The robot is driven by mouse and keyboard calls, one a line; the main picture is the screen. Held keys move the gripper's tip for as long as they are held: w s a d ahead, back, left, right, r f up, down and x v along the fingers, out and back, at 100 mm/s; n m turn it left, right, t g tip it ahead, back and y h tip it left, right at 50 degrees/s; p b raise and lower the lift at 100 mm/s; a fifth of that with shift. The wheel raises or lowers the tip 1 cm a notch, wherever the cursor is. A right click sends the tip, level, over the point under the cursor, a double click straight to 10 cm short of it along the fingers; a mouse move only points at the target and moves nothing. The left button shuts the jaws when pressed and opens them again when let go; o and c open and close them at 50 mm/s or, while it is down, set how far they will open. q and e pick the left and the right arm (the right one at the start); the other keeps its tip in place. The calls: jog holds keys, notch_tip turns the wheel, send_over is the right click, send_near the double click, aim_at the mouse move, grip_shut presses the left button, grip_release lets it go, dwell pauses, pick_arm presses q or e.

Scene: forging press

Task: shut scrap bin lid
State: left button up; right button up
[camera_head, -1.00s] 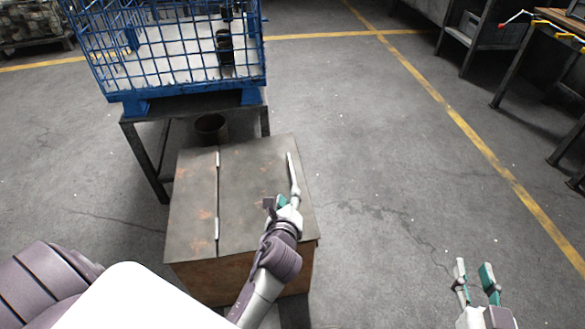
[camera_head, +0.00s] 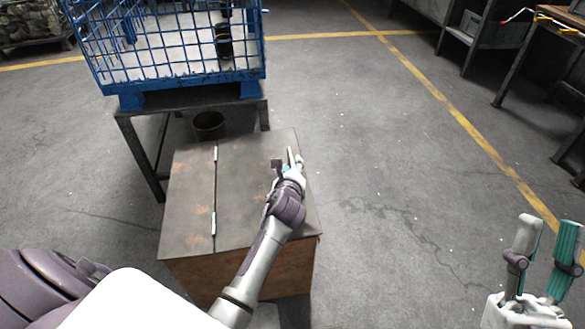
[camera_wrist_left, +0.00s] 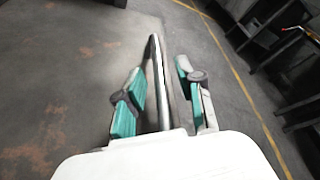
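The scrap bin (camera_head: 240,272) is a rusty brown box in front of me. Its grey, rust-spotted lid (camera_head: 245,190) lies flat over the top, with a hinge seam left of centre. My left gripper (camera_head: 292,160) is over the lid's right part, hiding most of a pale bar handle there. In the left wrist view, the handle (camera_wrist_left: 158,75) runs between the two teal-padded fingers (camera_wrist_left: 160,88), which are apart with gaps on both sides. My right gripper (camera_head: 545,250) is open and empty over the floor at the lower right.
A blue wire cage (camera_head: 170,50) stands on a dark metal table (camera_head: 140,140) behind the bin. A dark bucket (camera_head: 208,122) is under it. Benches (camera_head: 480,40) stand at the far right. The floor right of the bin is clear, with yellow lines.

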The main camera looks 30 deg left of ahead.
pick_arm(q)
jog(key=shift+w+a+f, duration=0.1)
jog(key=shift+w+a, duration=0.05)
jog(key=shift+w, duration=0.25)
grip_shut()
